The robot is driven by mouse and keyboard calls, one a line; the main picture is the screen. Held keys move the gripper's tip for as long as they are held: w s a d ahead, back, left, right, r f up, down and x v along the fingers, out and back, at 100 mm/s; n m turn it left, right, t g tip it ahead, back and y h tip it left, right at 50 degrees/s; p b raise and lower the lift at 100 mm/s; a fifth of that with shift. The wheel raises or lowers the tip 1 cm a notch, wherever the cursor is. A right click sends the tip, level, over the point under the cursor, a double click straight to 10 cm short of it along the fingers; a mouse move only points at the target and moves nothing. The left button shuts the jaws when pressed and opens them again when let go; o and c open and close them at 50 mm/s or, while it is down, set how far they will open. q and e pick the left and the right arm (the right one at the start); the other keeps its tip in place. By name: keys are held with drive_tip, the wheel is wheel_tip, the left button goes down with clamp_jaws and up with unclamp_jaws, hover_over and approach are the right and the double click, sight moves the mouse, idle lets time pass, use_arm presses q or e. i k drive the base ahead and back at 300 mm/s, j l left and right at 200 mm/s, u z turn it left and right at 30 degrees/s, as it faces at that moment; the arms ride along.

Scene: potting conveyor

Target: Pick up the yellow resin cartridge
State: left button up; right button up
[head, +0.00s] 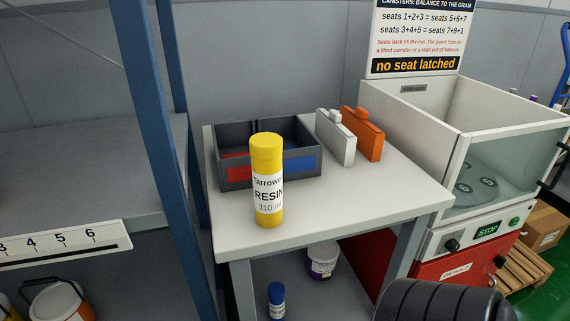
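The yellow resin cartridge (266,165) stands upright near the front of the small grey table (365,205) in the head view. It has a yellow cap and a white label reading RESIN and 310. It stands in front of the dark divided tray and hides part of it. Nothing holds it.
The dark tray (232,177) has red and blue labels. A white canister (336,137) and an orange canister (362,134) stand to its right. A blue rack post (160,130) rises left of the table. A white-walled machine (455,150) stands at right. The table's front right is clear.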

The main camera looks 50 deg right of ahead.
sight(265, 148)
drive_tip(key=i+j+z, duration=0.15)
drive_tip(key=z, duration=1.4)
